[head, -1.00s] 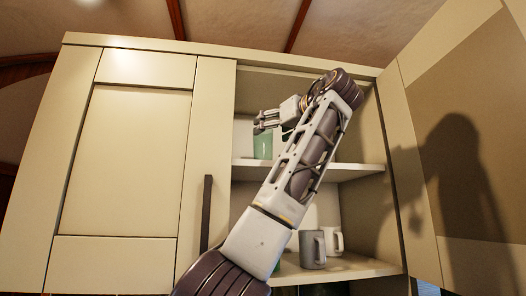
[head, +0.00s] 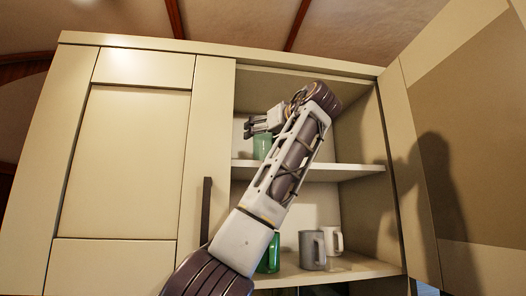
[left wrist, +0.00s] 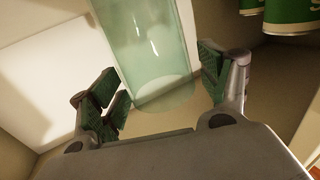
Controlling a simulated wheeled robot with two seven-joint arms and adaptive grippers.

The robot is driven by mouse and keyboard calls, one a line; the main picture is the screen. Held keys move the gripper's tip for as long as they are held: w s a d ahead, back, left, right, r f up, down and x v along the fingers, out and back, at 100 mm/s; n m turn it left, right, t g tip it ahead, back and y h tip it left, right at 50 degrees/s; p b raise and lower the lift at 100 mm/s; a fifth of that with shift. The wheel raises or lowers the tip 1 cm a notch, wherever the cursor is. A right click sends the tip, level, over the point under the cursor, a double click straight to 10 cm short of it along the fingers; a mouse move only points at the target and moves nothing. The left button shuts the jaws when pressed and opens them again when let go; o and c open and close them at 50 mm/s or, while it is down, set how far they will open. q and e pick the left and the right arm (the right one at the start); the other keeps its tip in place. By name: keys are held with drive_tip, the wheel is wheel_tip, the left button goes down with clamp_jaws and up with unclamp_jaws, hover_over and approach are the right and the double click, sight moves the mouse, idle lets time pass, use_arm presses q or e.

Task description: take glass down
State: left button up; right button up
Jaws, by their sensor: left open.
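A pale green, see-through glass (head: 262,147) stands on the upper shelf (head: 310,171) of the open cabinet, toward its left side. My left gripper (head: 258,127) is at the glass's upper part in the head view and hides its top. In the left wrist view, my left gripper (left wrist: 158,78) is open, with the glass (left wrist: 148,45) between and just beyond its fingers. The fingers look apart from the glass; I cannot tell the exact gap. A second, darker green glass (head: 270,256) is on the lower shelf, partly hidden by my forearm. My right gripper is not in view.
A grey mug (head: 311,250) and a white mug (head: 333,240) stand on the lower shelf. The left cabinet door (head: 130,165) is closed; the right door (head: 465,140) is swung open. Green items (left wrist: 289,14) show at the left wrist view's top right.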

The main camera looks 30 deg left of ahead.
use_arm(q)
drive_tip(key=c, duration=1.5)
drive_tip(key=shift+c, duration=0.2)
drive_tip(key=shift+a+r, duration=0.1)
